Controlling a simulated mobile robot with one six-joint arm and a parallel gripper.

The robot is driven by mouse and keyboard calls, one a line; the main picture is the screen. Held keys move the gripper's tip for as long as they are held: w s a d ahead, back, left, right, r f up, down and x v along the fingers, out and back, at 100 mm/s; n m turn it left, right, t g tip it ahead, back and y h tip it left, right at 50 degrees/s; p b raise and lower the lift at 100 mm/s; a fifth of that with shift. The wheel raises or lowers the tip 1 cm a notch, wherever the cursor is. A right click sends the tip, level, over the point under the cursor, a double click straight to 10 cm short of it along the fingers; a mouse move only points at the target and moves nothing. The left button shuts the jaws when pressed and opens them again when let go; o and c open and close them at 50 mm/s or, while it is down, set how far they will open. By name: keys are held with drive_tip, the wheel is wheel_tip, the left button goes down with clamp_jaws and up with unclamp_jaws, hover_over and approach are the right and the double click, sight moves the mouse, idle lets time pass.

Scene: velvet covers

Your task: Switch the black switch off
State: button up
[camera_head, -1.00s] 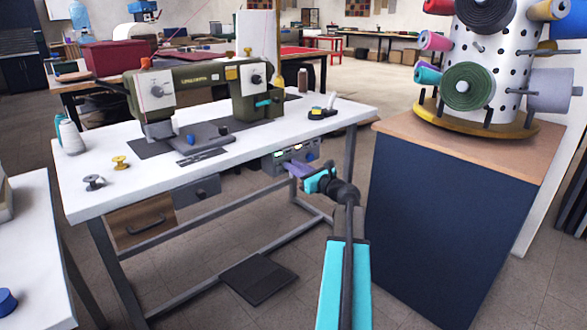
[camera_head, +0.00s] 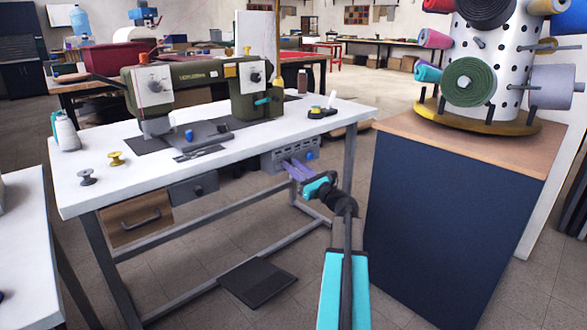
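A grey control box (camera_head: 272,162) hangs under the front right edge of the white sewing table, with a blue round knob (camera_head: 312,155) at its right end. No green light shows on the box now. I cannot make out the black switch; it is too small or behind my gripper. My gripper (camera_head: 292,164) has purple fingers pointing at the front of the box. The fingers look slightly apart with nothing between them. They are at or just in front of the box; I cannot tell if they touch it.
A green sewing machine (camera_head: 190,88) stands on the white table (camera_head: 140,172). Table legs and a dark foot pedal (camera_head: 258,283) are below. A dark blue cabinet (camera_head: 450,220) with a spool rack (camera_head: 497,60) stands close on the right. A wooden drawer (camera_head: 135,222) hangs at the left.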

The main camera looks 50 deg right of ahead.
drive_tip(key=shift+o, duration=1.3)
drive_tip(key=d+p+v, duration=0.1)
drive_tip(key=p+v, duration=0.2)
drive_tip(key=v, duration=1.1)
drive_tip(key=shift+a+p, duration=0.4)
drive_tip(key=shift+a, duration=0.1)
drive_tip(key=shift+r, duration=0.1)
